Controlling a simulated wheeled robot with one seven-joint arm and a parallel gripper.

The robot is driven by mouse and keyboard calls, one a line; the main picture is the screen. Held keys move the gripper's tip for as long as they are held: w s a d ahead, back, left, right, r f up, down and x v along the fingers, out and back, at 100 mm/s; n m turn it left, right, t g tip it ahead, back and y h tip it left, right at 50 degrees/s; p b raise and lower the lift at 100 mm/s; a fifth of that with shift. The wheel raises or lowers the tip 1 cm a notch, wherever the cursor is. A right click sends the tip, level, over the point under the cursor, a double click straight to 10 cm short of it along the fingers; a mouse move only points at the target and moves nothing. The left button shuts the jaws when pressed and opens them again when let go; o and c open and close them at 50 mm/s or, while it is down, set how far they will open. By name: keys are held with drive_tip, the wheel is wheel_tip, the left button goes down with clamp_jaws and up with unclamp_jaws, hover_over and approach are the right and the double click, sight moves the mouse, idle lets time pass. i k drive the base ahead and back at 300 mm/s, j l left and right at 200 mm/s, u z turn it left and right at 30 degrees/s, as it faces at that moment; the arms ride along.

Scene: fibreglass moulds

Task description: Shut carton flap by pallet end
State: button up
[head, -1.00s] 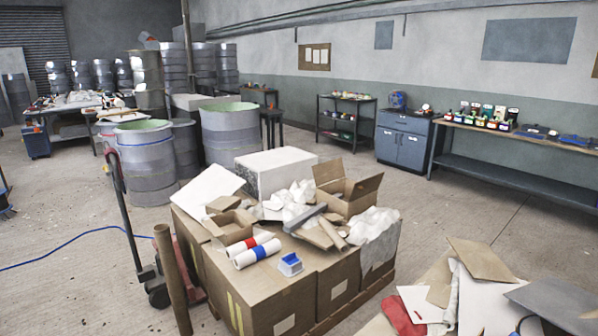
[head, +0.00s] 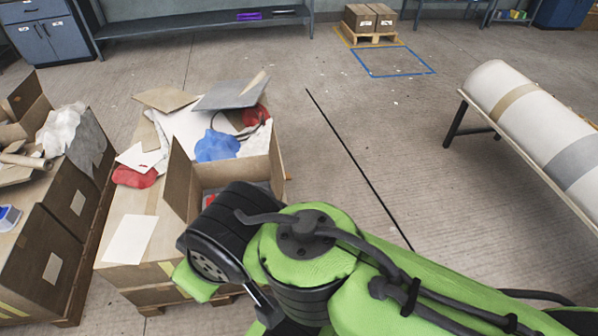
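An open brown carton (head: 239,172) stands at the right end of the middle pallet load. One flap (head: 179,180) stands up on its left side and another flap (head: 277,165) stands up on its right. Something grey and red shows inside, and my arm covers its near side. The pallet (head: 222,301) shows only in parts under the load. My green and black arm reaches in from the lower right, with a black joint just in front of the carton. My gripper is not visible; whether anything touches a flap cannot be seen.
Cardboard sheets (head: 165,99), a blue cloth (head: 216,146) and red scraps lie behind the carton. More loaded cartons (head: 72,195) stand at left. A long white roll (head: 530,110) rests on a stand at right. The floor between is clear.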

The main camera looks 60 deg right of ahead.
sight(279, 178)
drive_tip(key=k+l, duration=0.15)
drive_tip(key=l, duration=0.2)
drive_tip(key=k+l, duration=0.2)
drive_tip(key=l, duration=0.15)
drive_tip(key=k+l+z, duration=0.1)
drive_tip(key=l, duration=0.25)
drive_tip(key=i+l, duration=0.1)
drive_tip(key=l, duration=1.15)
drive_tip(key=j+u, duration=0.25)
drive_tip(key=u, duration=0.15)
drive_tip(key=k+j+u, duration=0.1)
drive_tip(key=j+u, duration=0.3)
drive_tip(key=l, duration=0.1)
